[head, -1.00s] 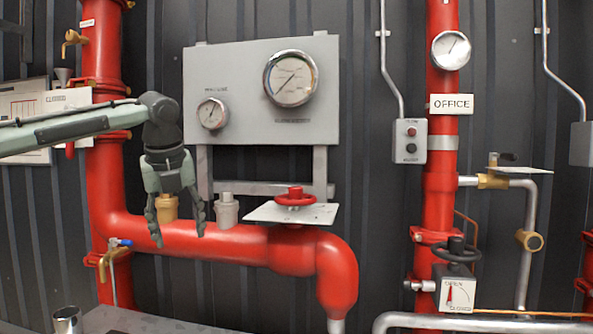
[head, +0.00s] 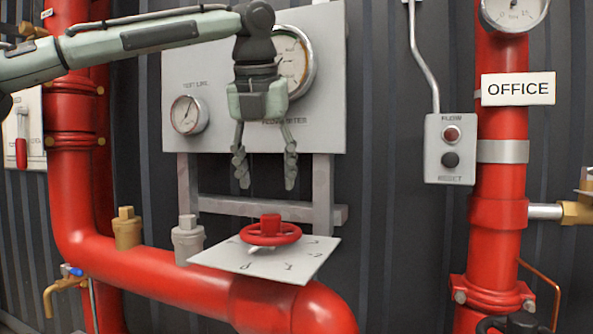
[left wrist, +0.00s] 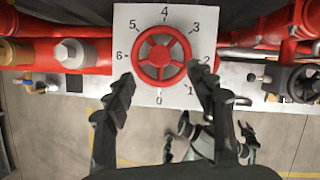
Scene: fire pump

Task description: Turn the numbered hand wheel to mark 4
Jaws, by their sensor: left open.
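The red hand wheel (head: 270,234) sits on a white numbered plate (head: 305,268) above the red pipe. In the left wrist view the wheel (left wrist: 161,56) is seen from above, with 0 at the near edge of the plate (left wrist: 126,17) and 4 at the far edge. In the head view a small pale pointer shows under the wheel, toward the 0 side. My left gripper (head: 265,185) hangs open and empty above the wheel, fingers down, apart from it. Its fingers (left wrist: 160,88) flank the plate's near part. Grey-green parts, probably my right arm, show low in the left wrist view; its jaws are unclear.
A gauge panel (head: 220,100) stands behind my left gripper. Brass (head: 127,228) and grey (head: 188,240) fittings rise from the pipe left of the plate. A switch box (head: 450,148) and the red OFFICE pipe (head: 499,130) are to the right.

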